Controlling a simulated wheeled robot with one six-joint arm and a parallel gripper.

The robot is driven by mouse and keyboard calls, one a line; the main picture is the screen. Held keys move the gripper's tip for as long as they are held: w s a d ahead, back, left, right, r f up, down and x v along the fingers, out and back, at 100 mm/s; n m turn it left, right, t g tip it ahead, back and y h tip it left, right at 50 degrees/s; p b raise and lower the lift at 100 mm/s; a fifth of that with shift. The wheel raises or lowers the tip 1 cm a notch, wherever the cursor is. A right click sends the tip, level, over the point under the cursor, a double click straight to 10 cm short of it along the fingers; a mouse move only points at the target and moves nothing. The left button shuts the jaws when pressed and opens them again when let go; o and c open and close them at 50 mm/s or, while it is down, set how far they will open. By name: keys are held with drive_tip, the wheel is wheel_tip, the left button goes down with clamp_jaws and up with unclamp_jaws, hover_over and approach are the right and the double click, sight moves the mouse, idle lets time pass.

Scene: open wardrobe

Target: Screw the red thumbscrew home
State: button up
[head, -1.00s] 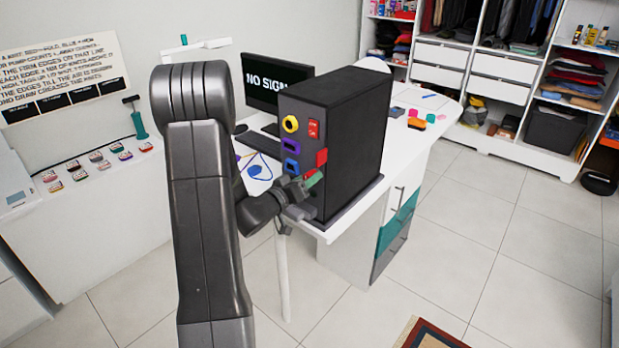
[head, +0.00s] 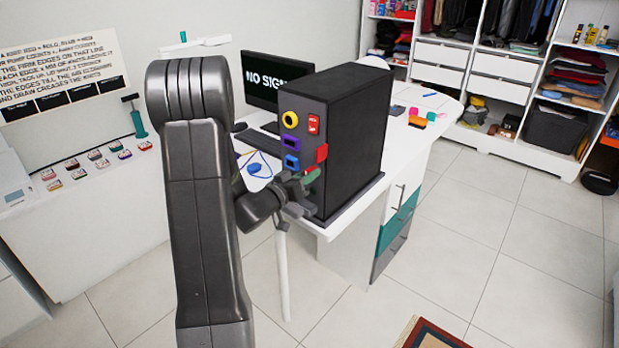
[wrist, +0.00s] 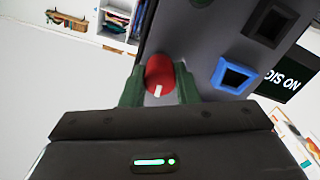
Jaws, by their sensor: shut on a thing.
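The red thumbscrew (wrist: 160,74) shows in the wrist view as a round red head with a white mark, against the grey panel of the black computer tower (head: 352,135). My gripper (wrist: 159,88) has its green fingers on both sides of the head, shut on it. In the head view my gripper (head: 310,178) is at the lower part of the tower's front panel. There the fingers and wrist hide the thumbscrew, and its depth in the panel cannot be told.
A blue-framed socket (wrist: 233,75) is beside the thumbscrew. The panel also carries a yellow ring (head: 290,119), a red switch (head: 314,124) and a red block (head: 321,153). The tower stands near the edge of the white desk (head: 410,140). A monitor (head: 272,82) is behind.

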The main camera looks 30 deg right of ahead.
drive_tip(key=shift+f+m+b, duration=0.1)
drive_tip(key=shift+m+b, duration=1.9)
drive_tip(key=shift+b, duration=0.3)
clamp_jaws()
drive_tip(key=shift+m+b, duration=2)
drive_tip(key=shift+b, duration=0.3)
drive_tip(key=shift+m+b, duration=2.1)
drive_tip(key=shift+b, duration=0.2)
drive_tip(key=shift+m+b, duration=1.95)
drive_tip(key=shift+m, duration=0.05)
drive_tip(key=o, duration=1.4)
unclamp_jaws()
drive_tip(key=shift+c, duration=0.2)
